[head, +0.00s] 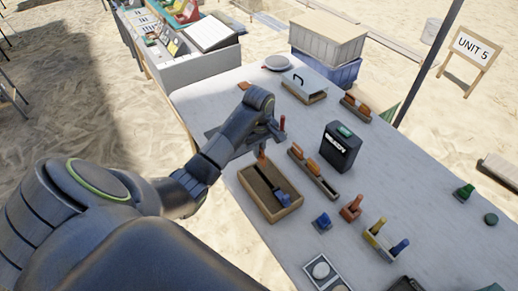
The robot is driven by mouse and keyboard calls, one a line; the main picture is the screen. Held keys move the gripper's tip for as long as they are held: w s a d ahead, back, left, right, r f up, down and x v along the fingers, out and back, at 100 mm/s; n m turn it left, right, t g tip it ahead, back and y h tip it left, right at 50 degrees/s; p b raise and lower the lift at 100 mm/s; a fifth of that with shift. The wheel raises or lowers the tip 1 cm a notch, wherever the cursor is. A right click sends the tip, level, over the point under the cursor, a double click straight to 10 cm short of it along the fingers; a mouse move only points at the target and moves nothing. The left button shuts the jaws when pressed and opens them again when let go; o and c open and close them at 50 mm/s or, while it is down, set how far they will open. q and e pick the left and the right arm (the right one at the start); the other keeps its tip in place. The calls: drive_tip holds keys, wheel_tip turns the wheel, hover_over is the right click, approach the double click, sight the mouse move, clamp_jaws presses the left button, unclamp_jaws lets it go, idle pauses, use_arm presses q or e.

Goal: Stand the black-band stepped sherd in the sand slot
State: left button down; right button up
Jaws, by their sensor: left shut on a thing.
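My left gripper (262,149) reaches in from the left over the table and is shut on a small orange-brown piece (262,157), which shows just below the fingers. Most of that piece is hidden, so its black band and steps cannot be made out. It is above the far left end of a wooden tray (289,211). A long narrow wooden rack (328,189) to the right of the gripper has orange-brown sherds (312,167) standing in it. Another small rack (355,109) with orange-brown pieces stands farther back. I cannot tell which slot holds sand. My right gripper is not in view.
The tray holds a dark tool with a blue end (283,198). A black box (341,148) stands right of the long rack.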

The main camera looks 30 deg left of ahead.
sight(259, 166)
use_arm(q)
wheel_tip(259, 166, down, 3)
drive_tip(key=shift+f+b, duration=0.1)
drive_tip(key=shift+b, duration=1.05)
drive_tip(key=shift+f+b, duration=0.5)
drive_tip(key=shift+f, duration=0.05)
drive_tip(key=shift+b, duration=0.65)
idle(0.3)
drive_tip(key=shift+f+b, duration=2.05)
drive_tip(key=c, duration=1.5)
unclamp_jaws()
drive_tip(key=shift+o, duration=0.2)
drive_tip(key=shift+r, duration=0.15)
